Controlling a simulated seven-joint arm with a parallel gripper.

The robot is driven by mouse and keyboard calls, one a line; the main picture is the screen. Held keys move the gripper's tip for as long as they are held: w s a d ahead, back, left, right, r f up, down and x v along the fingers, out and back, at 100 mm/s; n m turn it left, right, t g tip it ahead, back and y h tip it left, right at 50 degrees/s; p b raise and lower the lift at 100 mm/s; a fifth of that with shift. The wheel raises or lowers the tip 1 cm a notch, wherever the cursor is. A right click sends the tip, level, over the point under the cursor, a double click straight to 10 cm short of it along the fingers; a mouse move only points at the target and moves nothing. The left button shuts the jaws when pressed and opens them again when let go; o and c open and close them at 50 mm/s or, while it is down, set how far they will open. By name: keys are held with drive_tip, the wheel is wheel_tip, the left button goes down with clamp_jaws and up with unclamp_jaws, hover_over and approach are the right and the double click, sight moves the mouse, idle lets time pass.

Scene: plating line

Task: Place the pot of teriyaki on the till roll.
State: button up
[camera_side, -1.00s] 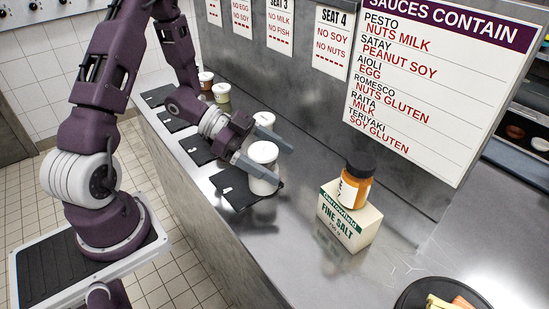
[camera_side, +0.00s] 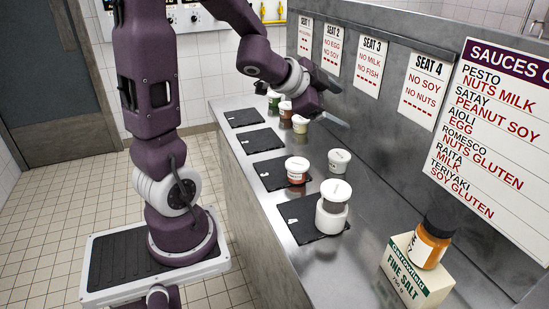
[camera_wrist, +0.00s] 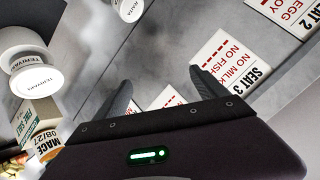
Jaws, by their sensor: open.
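The pot of teriyaki (camera_side: 336,190) has a white lid and stands upright on the white till roll (camera_side: 331,219), which rests on the nearest black mat. My gripper (camera_side: 340,104) is open and empty, raised over the counter farther back, clear of the pot. Its two fingers (camera_wrist: 160,84) show apart in the wrist view, with nothing between them.
A salt box (camera_side: 417,274) with an orange jar (camera_side: 430,243) on it stands front right. A raita pot (camera_side: 339,160) and a red-filled pot (camera_side: 297,171) stand behind the roll. More pots line the back. Seat cards (camera_side: 369,65) hang on the wall.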

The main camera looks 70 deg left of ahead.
drive_tip(key=s+d+r+n+g+y, duration=0.1)
drive_tip(key=s+d+r+n+y, duration=0.15)
drive_tip(key=s+r+n, duration=0.2)
drive_tip(key=s+d+f+n+g+h, duration=0.1)
drive_tip(key=s+d+g+h, duration=0.1)
drive_tip(key=s+d, duration=0.4)
drive_tip(key=s+d+f+n+g+h, duration=0.1)
drive_tip(key=s+d+f+g+h, duration=0.1)
drive_tip(key=s+d, duration=0.5)
drive_tip(key=s, duration=0.5)
drive_tip(key=shift+s+g, duration=0.25)
drive_tip(key=shift+g, duration=0.15)
drive_tip(key=shift+f, duration=0.1)
